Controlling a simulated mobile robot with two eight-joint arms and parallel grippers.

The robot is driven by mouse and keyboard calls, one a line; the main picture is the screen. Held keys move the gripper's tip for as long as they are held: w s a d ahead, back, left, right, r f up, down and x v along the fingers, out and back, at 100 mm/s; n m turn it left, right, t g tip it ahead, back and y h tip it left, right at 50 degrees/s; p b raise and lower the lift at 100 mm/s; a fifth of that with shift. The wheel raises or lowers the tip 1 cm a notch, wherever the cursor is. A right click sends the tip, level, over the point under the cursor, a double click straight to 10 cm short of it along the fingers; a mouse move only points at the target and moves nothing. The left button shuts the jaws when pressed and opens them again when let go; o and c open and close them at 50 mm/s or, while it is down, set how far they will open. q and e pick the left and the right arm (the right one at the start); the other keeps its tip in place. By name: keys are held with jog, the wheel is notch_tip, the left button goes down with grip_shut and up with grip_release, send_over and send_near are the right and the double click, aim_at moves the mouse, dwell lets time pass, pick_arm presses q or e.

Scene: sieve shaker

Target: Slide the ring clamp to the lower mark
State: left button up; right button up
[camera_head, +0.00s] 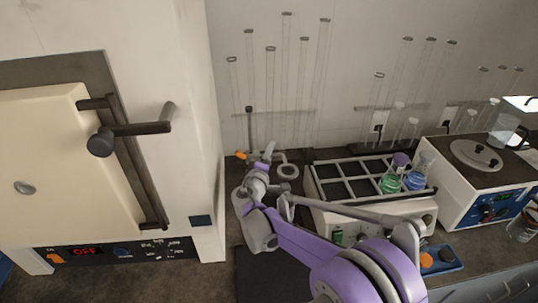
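A thin dark upright stand rod (249,128) rises beside the white furnace, near the back wall. A pale ring clamp (288,172) sits low, to the right of the rod, with its ring lying about level. My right gripper (266,155) is at the clamp, between the rod and the ring. It covers part of the clamp arm and the lower rod. Whether its fingers are closed on the clamp is too small to tell. A small orange knob (240,155) shows left of the gripper. I cannot make out a lower mark. My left gripper is not in view.
The furnace (207,150) with a protruding door handle (135,130) stands close on the left. A shaker with a rack (345,178) holding coloured flasks stands right. A water bath (478,165) is further right. Tall glass tubes (300,90) stand behind.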

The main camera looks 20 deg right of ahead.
grip_shut()
dwell(1.2)
